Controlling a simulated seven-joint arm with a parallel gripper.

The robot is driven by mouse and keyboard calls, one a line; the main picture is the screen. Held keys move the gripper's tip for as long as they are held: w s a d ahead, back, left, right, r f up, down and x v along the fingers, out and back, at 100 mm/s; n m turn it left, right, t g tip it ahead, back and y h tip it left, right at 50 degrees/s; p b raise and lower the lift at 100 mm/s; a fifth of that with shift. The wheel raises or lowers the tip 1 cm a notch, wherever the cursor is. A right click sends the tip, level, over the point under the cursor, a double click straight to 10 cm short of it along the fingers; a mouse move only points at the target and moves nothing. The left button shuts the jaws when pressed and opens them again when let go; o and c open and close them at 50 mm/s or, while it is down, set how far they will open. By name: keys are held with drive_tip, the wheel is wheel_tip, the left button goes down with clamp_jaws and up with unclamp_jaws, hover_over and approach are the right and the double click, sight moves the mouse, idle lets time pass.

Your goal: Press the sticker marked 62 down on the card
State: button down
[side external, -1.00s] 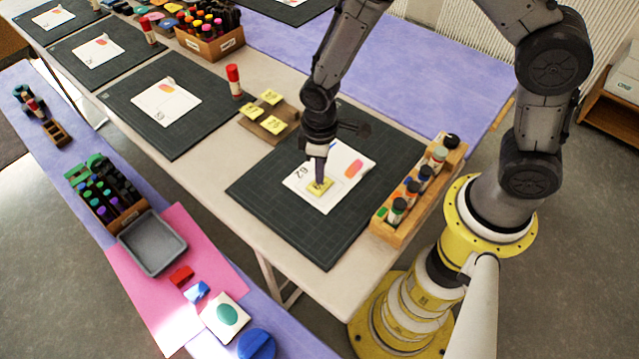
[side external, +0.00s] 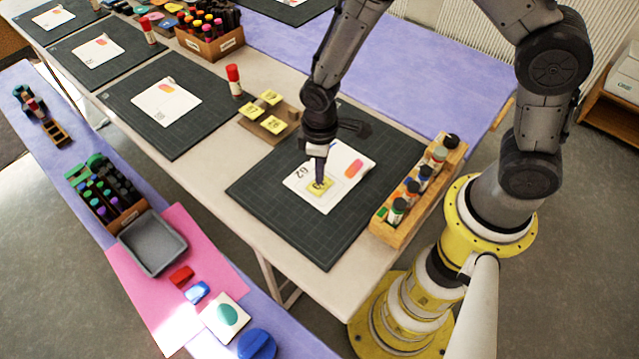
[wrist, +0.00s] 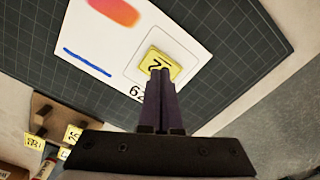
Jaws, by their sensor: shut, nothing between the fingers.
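The yellow sticker (side external: 319,187) lies on the white card (side external: 345,165), inside a thin printed outline next to the printed number 62. In the wrist view the sticker (wrist: 161,62) shows dark digits, partly hidden by my fingers. The card (wrist: 120,40) also carries an orange-pink patch and a blue stroke. My gripper (side external: 319,180) is shut and empty, pointing down with its tips over or on the sticker; I cannot tell if they touch it. In the wrist view the closed fingertips (wrist: 161,72) overlap the sticker's near edge.
The card lies on a dark cutting mat (side external: 270,190). A wooden rack of bottles (side external: 415,195) stands at the mat's right. A brown block with several yellow stickers (side external: 268,118) and a red-capped glue stick (side external: 233,80) stand to the left. Other mats with cards lie farther back.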

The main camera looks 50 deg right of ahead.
drive_tip(key=shift+f, duration=0.85)
idle(0.7)
drive_tip(key=shift+r, duration=3.55)
